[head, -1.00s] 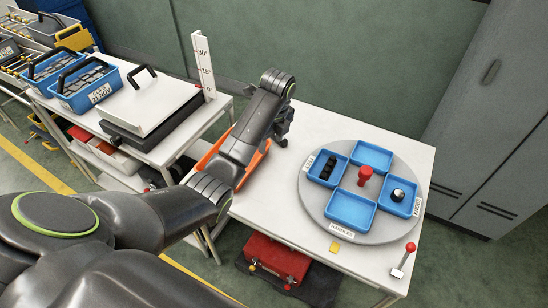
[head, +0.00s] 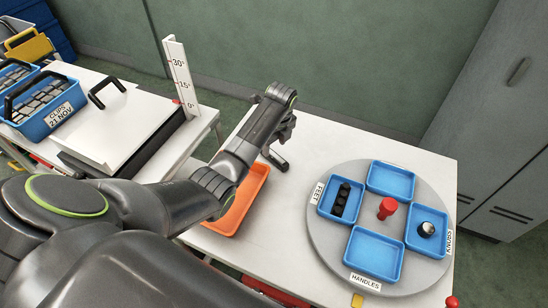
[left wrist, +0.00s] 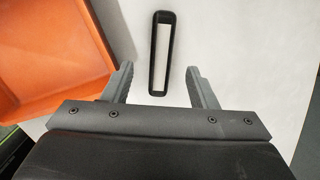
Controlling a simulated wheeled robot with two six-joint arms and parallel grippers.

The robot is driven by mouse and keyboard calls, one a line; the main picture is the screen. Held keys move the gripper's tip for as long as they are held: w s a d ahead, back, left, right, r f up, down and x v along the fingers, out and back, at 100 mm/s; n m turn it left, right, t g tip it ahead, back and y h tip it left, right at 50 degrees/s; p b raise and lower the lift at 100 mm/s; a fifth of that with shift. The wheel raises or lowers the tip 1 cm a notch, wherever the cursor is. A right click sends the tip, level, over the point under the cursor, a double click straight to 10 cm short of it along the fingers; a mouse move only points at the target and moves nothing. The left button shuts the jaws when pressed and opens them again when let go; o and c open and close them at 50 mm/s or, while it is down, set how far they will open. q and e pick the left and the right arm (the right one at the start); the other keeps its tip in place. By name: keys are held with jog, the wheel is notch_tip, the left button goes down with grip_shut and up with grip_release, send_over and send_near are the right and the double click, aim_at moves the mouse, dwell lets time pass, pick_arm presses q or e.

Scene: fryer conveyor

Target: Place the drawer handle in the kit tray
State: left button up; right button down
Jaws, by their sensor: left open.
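The drawer handle, a black elongated loop, lies on the white table in the left wrist view (left wrist: 154,55), ahead of and between the fingers of my left gripper (left wrist: 162,78). The gripper is open and empty. In the head view my left gripper (head: 284,130) is over the table's back left part, partly hidden by its own arm; the dark handle (head: 276,160) shows just below it. A round grey turntable (head: 325,235) carries several blue trays. The front tray (head: 375,253), by the label HANDLES, is empty. My right gripper is not in view.
An orange tray (head: 231,216) stands left of the handle, partly behind my arm. A red knob (head: 387,207) rises at the turntable's centre. The FEET tray (head: 324,208) holds black parts, and the KNOBS tray (head: 436,243) holds a knob. The back blue tray (head: 391,180) is empty.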

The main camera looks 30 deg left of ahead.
aim_at(274, 155)
pick_arm(q)
notch_tip(274, 155, down, 5)
jog(key=shift+w+a+r+p, duration=0.1)
jog(key=shift+w+p, duration=0.05)
jog(key=shift+p, duration=0.15)
jog(key=shift+r, duration=0.1)
grip_shut()
